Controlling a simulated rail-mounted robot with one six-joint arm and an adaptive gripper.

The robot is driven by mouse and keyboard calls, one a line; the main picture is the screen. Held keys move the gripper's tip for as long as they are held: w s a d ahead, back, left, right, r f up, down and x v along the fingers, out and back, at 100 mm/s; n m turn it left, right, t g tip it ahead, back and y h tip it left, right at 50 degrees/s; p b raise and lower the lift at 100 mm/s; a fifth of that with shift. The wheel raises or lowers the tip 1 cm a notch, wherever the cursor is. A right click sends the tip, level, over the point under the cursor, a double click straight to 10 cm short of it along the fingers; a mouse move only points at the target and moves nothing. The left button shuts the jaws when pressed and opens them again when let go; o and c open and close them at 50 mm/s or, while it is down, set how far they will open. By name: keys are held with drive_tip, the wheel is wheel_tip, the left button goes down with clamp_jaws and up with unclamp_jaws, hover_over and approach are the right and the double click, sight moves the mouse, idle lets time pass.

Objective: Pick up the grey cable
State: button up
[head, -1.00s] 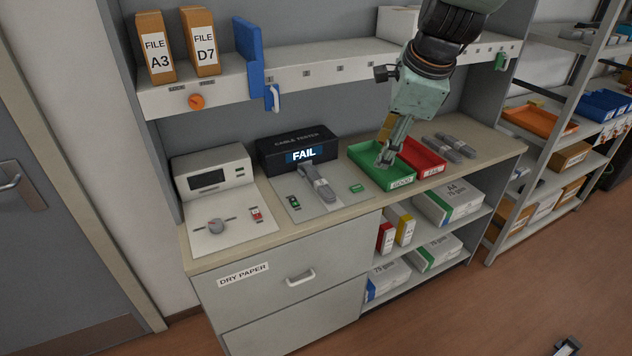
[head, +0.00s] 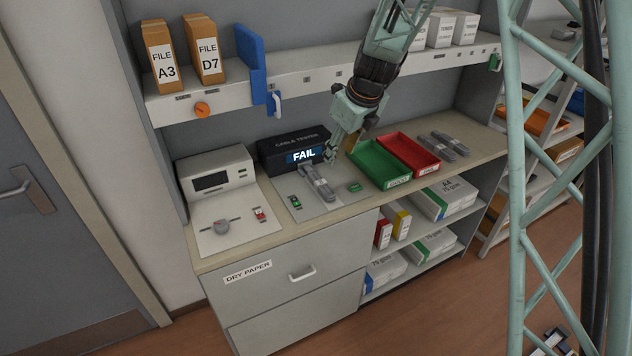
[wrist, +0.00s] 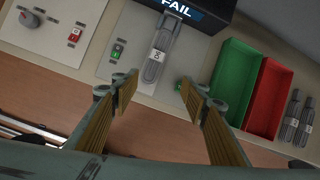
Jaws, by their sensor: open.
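A grey cable (head: 320,187) lies bundled on the pale plate in front of the black cable tester (head: 293,148), whose display reads FAIL. In the wrist view the grey cable (wrist: 159,58) lies beyond my fingertips, between them, with a white label on it. Its far end meets the tester. My gripper (head: 330,158) is above the counter by the tester's right side, apart from the cable. In the wrist view my gripper (wrist: 156,88) is open and empty. More grey bundles (head: 443,145) lie at the counter's right end.
A green tray (head: 385,181) and a red tray (head: 410,150) stand right of the tester. A grey device (head: 215,178) with a knob panel stands left. The shelf (head: 330,72) overhangs the counter's back. A small green block (head: 354,187) sits right of the cable.

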drive_tip(key=w+a+f+m+p, duration=0.1)
drive_tip(key=w+a+f+m, duration=0.2)
drive_tip(key=a+f, duration=0.1)
drive_tip(key=shift+w+f+p, duration=0.25)
drive_tip(key=shift+f+p, duration=0.1)
drive_tip(key=shift+f, duration=0.1)
drive_tip(key=b, duration=0.1)
hover_over(320, 180)
drive_tip(key=s, duration=0.2)
drive_tip(key=shift+d+f, duration=0.2)
drive_tip(key=shift+f, duration=1.8)
drive_tip(key=shift+d+f, duration=0.2)
drive_tip(key=shift+f, duration=1.8)
drive_tip(key=shift+b+x, duration=0.75)
drive_tip(key=shift+x, duration=1.85)
drive_tip(key=shift+s+d, duration=0.1)
drive_tip(key=shift+d, duration=0.05)
drive_tip(key=shift+c, duration=0.7)
drive_tip(key=c, duration=0.9)
drive_tip(key=shift+r, duration=0.1)
drive_tip(key=shift+c, duration=0.2)
